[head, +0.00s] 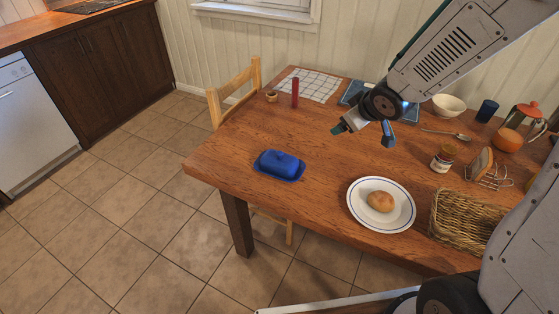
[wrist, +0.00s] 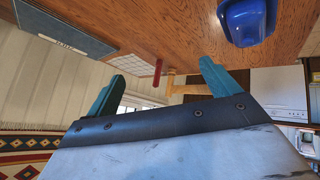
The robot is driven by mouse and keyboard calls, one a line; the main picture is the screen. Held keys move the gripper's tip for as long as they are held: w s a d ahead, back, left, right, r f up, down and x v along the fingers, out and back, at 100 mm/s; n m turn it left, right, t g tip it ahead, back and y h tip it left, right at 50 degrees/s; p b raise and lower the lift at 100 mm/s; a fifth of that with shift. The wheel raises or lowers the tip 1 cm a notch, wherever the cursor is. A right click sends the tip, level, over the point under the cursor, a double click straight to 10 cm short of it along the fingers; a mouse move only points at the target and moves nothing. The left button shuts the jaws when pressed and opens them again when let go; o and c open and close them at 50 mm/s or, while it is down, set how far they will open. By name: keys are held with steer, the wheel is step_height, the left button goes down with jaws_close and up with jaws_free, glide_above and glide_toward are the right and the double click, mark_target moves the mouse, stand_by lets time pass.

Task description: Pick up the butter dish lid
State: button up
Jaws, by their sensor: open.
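In the wrist view the blue lid (wrist: 245,18) shows at the upper right, cut off by the top edge. My gripper (head: 363,132) is above the table, to the right of the dish and behind it, apart from it. In the wrist view my gripper (wrist: 158,84) has its two teal fingers wide apart with nothing between them.
A white plate (head: 356,205) with a bread roll (head: 380,201) lies right of the dish. A wicker basket (head: 462,217), jar (head: 442,160) and toast rack (head: 490,178) are at the right. The table between dish and candle is clear.

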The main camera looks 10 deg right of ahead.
steer(key=w+a+f+n+y, duration=0.25)
steer(key=a+f+y, duration=0.25)
steer(key=a+f, duration=0.25)
steer(key=n+g+y, duration=0.1)
steer(key=n+y, duration=0.1)
steer(key=y, duration=0.2)
glide_toward(282, 158)
steer(key=shift+w+a+f, duration=0.3)
steer(key=shift+a+f, duration=0.2)
steer(key=shift+f, duration=0.1)
steer(key=shift+w+a+f, duration=0.35)
steer(key=shift+a+f, duration=0.15)
steer(key=shift+f, duration=0.1)
steer(key=shift+a+f+g, duration=0.2)
steer(key=shift+a+g, duration=0.1)
steer(key=x, duration=0.4)
steer(key=r+x, duration=0.1)
steer(key=x, duration=0.2)
steer(key=shift+w+a, duration=0.15)
steer(key=shift+w, duration=0.3)
steer(key=c, duration=1.2)
steer(key=shift+c, duration=0.2)
